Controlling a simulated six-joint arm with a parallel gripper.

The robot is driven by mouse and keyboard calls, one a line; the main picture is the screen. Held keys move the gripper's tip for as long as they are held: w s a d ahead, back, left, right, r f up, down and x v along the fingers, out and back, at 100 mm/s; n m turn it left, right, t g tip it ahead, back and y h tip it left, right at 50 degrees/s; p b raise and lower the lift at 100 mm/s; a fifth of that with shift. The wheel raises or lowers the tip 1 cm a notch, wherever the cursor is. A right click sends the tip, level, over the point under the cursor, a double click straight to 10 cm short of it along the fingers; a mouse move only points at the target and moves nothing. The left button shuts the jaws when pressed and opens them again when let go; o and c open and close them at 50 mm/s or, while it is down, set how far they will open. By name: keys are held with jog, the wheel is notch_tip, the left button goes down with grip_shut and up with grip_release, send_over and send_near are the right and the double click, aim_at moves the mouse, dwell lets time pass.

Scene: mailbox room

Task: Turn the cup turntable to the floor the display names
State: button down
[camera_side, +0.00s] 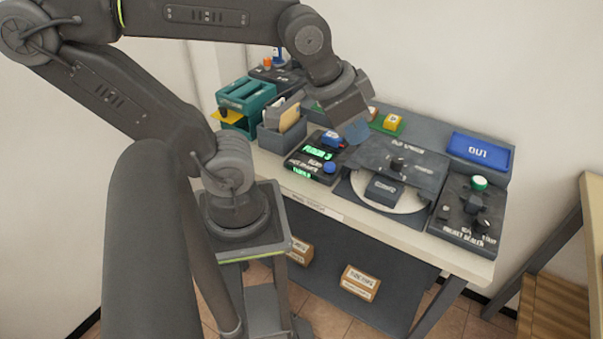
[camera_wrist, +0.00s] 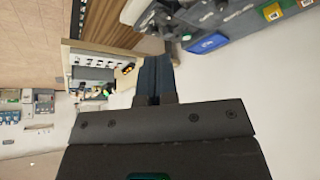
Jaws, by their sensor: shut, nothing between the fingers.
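A dark labelled block (camera_side: 382,190) sits at the disc's front. The display box (camera_side: 301,164) is left of it, with green lit text that seems to read "FLOOR 3", and a blue-topped item rests on it. My gripper (camera_side: 357,132) is above the bench, behind and between display and turntable, touching nothing that I can see. In the wrist view its dark blue fingers (camera_wrist: 154,78) are together and empty.
A control panel with a green button (camera_side: 479,183) and dark knobs is at the right. A blue "OUT" tray (camera_side: 481,150) stands behind it; it also shows in the wrist view (camera_wrist: 207,43). Teal trays (camera_side: 247,96) and a grey holder with envelopes (camera_side: 283,132) stand at the left.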

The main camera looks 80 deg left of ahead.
jog(key=c, duration=1.5)
grip_release()
jog(key=shift+o, duration=0.9)
jog(key=shift+w+a+r, duration=0.1)
jog(key=shift+w+a, duration=0.1)
jog(key=shift+w, duration=0.2)
jog(key=o, duration=0.5)
jog(key=w+a+g, duration=0.1)
jog(key=w, duration=0.2)
jog(key=w+a, duration=0.2)
jog(key=w, duration=0.1)
jog(key=w+a+g, duration=0.1)
jog(key=w+a, duration=0.1)
jog(key=w, duration=0.1)
jog(key=shift+w+f+g+y, duration=0.1)
jog(key=shift+f+g+y, duration=0.15)
jog(key=shift+g+y, duration=0.05)
jog(key=shift+o, duration=0.2)
jog(key=g, duration=0.3)
send_near(398, 159)
notch_tip(398, 159, down, 10)
jog(key=shift+a+r, duration=0.1)
jog(key=shift+a, duration=0.05)
grip_shut()
